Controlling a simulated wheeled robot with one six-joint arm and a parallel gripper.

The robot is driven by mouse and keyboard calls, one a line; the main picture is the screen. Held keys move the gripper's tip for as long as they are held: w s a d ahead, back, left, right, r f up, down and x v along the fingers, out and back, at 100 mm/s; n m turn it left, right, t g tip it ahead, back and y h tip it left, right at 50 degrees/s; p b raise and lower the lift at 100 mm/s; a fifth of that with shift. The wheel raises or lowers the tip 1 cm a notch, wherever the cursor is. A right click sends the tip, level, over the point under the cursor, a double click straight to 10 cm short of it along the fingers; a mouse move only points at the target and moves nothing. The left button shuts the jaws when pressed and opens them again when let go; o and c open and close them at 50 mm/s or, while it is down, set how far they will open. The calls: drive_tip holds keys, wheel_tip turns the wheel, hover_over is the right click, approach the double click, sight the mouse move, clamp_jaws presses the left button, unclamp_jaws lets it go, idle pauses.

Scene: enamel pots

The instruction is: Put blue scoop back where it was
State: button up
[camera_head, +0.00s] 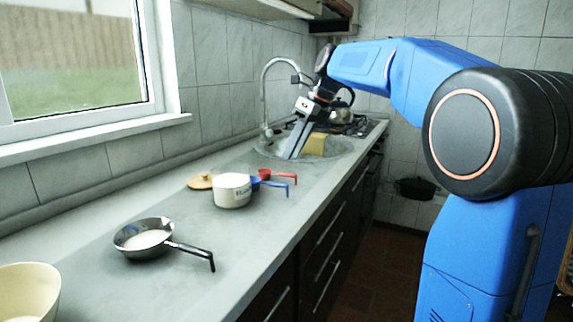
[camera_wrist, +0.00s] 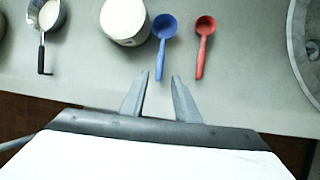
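The blue scoop (camera_wrist: 164,37) lies on the counter between the white pot and the red scoop, its handle toward my gripper in the wrist view. In the head view the blue scoop (camera_head: 270,184) is partly hidden behind the white pot (camera_head: 231,192). My gripper (camera_wrist: 160,76) is open, with nothing between its fingers. In the head view my gripper (camera_head: 294,148) shows in front of the sink.
The red scoop (camera_wrist: 203,42) lies just right of the blue one. A pan with white contents (camera_head: 145,238) and a cream bowl (camera_head: 27,292) stand nearer on the counter. A round wooden lid (camera_head: 201,182) lies behind the pot. The sink (camera_head: 340,151) is beyond the scoops.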

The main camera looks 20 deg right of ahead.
drive_tip(key=s+f+n+h, duration=0.1)
drive_tip(key=s+f+n, duration=0.25)
drive_tip(key=s, duration=0.35)
drive_tip(key=s+f+n+t+h, duration=0.1)
drive_tip(key=s+f+n, duration=0.1)
drive_tip(key=s+n, duration=0.35)
drive_tip(key=s+f+n+h, duration=0.1)
drive_tip(key=s+f+n, duration=0.25)
drive_tip(key=s, duration=0.35)
drive_tip(key=s+d+f+n+t+h, duration=0.1)
drive_tip(key=s+d+f+n+t, duration=0.1)
drive_tip(key=s+f+n, duration=1.3)
drive_tip(key=shift+s+d+f+h, duration=0.3)
drive_tip(key=shift+s+d+f, duration=0.1)
drive_tip(key=shift+s+d, duration=0.1)
